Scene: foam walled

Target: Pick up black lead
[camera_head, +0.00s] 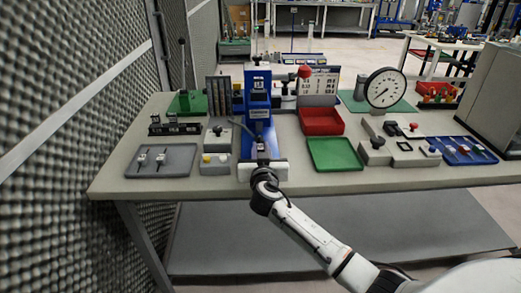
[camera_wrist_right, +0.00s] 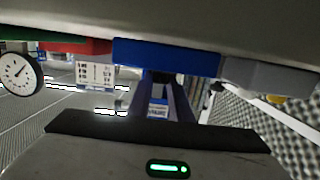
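I cannot single out the black lead for certain. A thin dark cable-like line (camera_head: 242,130) runs beside the blue stand in the head view. Two small slim pieces with dark parts lie on a grey tray (camera_head: 180,165) at the left. My right gripper (camera_head: 262,153) is at the table's front edge, before the blue stand (camera_head: 258,105). Its fingers blend with the stand, so their opening is unclear. In the right wrist view the grey gripper body with a green light fills the bottom, and no held thing shows clearly. My left gripper is not in view.
A red bin (camera_head: 321,121), a green tray (camera_head: 335,154), a dial gauge (camera_head: 385,88) and grey fixtures (camera_head: 403,146) stand to the right. A blue tray (camera_head: 462,150) lies at the far right. A foam wall (camera_head: 60,150) borders the left. The front table strip is mostly clear.

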